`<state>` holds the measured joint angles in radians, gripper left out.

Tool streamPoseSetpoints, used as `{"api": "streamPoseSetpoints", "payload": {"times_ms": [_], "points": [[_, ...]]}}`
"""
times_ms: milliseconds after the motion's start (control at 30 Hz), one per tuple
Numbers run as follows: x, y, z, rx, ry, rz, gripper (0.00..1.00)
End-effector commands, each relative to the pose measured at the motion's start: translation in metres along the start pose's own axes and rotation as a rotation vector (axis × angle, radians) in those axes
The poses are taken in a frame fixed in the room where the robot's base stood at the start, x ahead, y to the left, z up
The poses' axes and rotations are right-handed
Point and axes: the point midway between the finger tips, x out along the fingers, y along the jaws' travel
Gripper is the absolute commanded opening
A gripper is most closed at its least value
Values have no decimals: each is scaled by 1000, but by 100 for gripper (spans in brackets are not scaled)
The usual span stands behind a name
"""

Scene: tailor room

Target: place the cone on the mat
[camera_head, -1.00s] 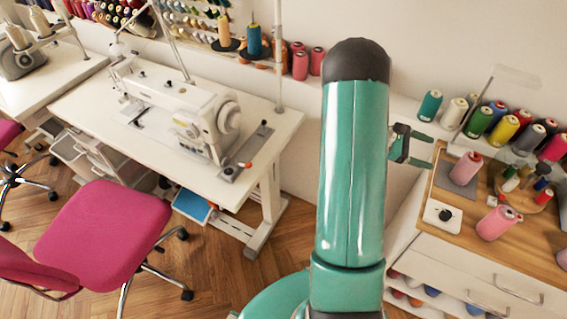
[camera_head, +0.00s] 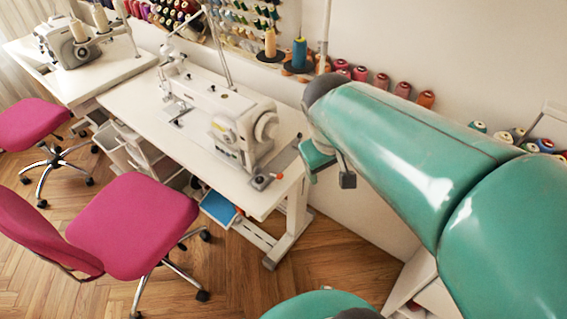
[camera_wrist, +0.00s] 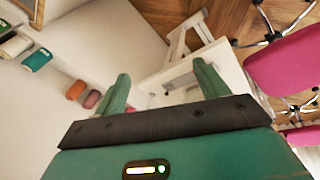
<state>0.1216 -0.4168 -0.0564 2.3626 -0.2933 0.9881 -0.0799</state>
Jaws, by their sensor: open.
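My gripper (camera_wrist: 161,70) is open, with its two green fingers apart and nothing between them in the wrist view. In the head view my arm reaches left, with its wrist end beside the right end of the sewing table (camera_head: 205,160); the fingers are not clear there. Neither the mat nor a cone on the wooden worktop can be made out now. My arm covers most of that area in the head view, and the rest is out of frame.
A white sewing machine (camera_head: 238,125) stands on the sewing table close to my wrist. Thread cones line the wall ledge, among them an orange one (camera_head: 426,99). A teal cone (camera_wrist: 37,60) shows in the wrist view. A pink chair (camera_head: 135,225) stands front left.

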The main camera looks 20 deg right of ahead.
Motion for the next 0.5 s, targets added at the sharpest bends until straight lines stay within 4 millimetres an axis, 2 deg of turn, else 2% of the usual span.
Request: {"api": "streamPoseSetpoints", "payload": {"times_ms": [33, 100, 233, 333, 500], "points": [[-14, -18, 3, 15, 67, -38, 73], [-30, -41, 7, 40, 145, -94, 73], [-52, -74, 15, 80, 253, -186, 73], [-61, -88, 19, 95, 299, -228, 73], [-64, -94, 21, 105, 315, -248, 73]]}}
